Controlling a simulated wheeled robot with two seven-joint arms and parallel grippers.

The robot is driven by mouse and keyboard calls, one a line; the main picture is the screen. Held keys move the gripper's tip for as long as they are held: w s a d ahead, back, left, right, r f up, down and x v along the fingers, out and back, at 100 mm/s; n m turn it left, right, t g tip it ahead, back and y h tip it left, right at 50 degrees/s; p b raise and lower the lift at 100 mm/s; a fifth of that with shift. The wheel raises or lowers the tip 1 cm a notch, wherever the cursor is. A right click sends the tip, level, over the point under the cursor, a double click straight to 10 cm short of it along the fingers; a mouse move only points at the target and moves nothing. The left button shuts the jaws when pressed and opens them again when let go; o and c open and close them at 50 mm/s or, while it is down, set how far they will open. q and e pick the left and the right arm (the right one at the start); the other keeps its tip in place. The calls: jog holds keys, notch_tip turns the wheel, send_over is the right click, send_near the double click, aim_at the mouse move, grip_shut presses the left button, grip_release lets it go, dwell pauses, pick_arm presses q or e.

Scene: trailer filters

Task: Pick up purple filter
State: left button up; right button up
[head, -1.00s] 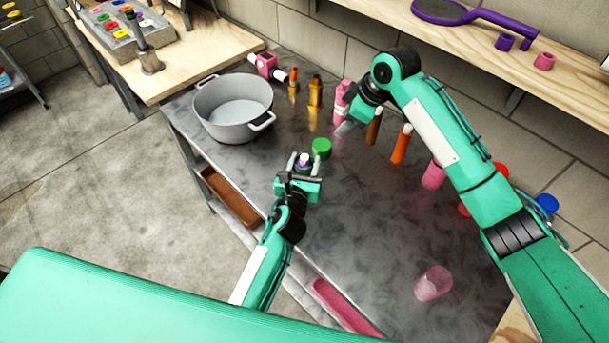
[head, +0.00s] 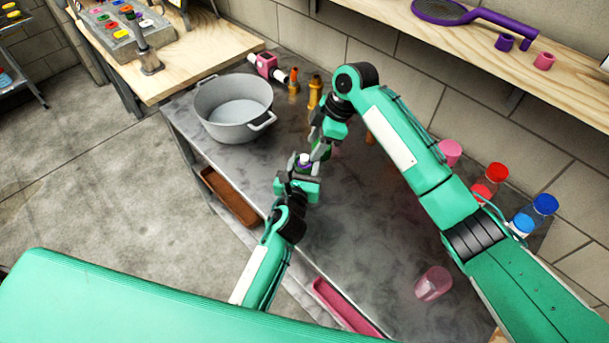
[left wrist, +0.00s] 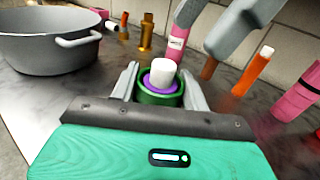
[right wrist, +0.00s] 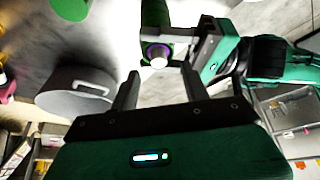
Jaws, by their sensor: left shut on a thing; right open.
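The purple filter with a white top (head: 304,158) sits inside a dark green cup (left wrist: 160,97) above the table's near edge. My left gripper (head: 303,167) is shut on the green cup, one finger on each side; the purple ring and white top (left wrist: 161,75) show upright in the left wrist view. My right gripper (head: 320,148) is open just above and right of the filter. In the right wrist view, the filter (right wrist: 157,54) shows beyond and between the open fingers (right wrist: 160,85), with nothing gripped.
A grey pot (head: 232,130) stands left on the metal table (head: 370,250). Orange and gold bottles (head: 314,90) stand behind, and pink, red and blue containers (head: 545,204) at right. A pink cup (head: 433,283) is at the front right. A shelf (head: 580,90) runs along the wall.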

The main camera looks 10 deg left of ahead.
aim_at(306, 157)
jog(key=x, duration=0.4)
jog(key=shift+a+f, duration=0.25)
jog(key=shift+f, duration=0.05)
grip_shut()
jog(key=shift+r, duration=0.1)
notch_tip(306, 157, up, 18)
dwell(0.4)
pick_arm(q)
jog(key=o, duration=1.1)
jog(key=shift+s, duration=0.1)
jog(key=s, duration=1.1)
jog(key=shift+s+r, duration=0.3)
jog(key=shift+s, duration=0.1)
